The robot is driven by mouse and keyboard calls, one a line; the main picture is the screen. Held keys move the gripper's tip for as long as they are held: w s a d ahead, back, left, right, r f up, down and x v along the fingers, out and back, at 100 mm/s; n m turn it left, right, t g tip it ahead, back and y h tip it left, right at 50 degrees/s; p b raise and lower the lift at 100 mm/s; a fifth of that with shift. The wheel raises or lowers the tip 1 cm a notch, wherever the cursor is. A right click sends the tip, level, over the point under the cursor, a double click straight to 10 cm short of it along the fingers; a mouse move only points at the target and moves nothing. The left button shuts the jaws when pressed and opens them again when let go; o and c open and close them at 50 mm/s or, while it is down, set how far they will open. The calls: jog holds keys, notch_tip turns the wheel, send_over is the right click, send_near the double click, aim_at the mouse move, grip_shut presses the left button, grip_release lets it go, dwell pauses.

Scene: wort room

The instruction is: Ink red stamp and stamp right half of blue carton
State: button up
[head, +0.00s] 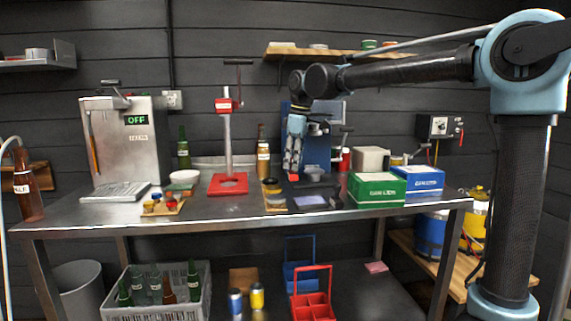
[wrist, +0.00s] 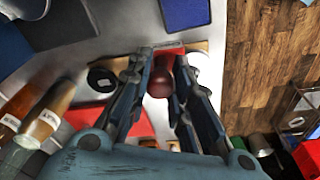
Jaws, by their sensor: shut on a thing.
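My gripper (wrist: 165,80) is shut on the red stamp (wrist: 161,82), with a finger on each side of its dark red rounded handle. In the wrist view a red edge shows just beyond the handle, over a pale wooden board (wrist: 203,46). Whether the stamp touches the board I cannot tell. The blue carton (head: 422,185) stands at the table's right end, partly behind the green carton (head: 377,190). A flat blue-purple pad (head: 318,202) lies near the front edge.
A red stand (head: 228,183) is left of my gripper, with brown and green bottles behind. A wooden board with dark round items (head: 273,190) lies in front. A steel machine (head: 125,145) stands at left. Little clear table lies between the pad and green carton.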

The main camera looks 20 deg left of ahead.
jog(key=d, duration=0.7)
jog(key=shift+s+a+f, duration=0.1)
jog(key=shift+s+f, duration=0.05)
jog(key=shift+f, duration=1.2)
jog(key=shift+s+a+f, duration=0.1)
jog(key=shift+s+f, duration=0.05)
jog(key=shift+f, duration=1.15)
jog(key=shift+f, duration=0.5)
dwell(0.3)
notch_tip(320, 180, up, 7)
dwell(0.9)
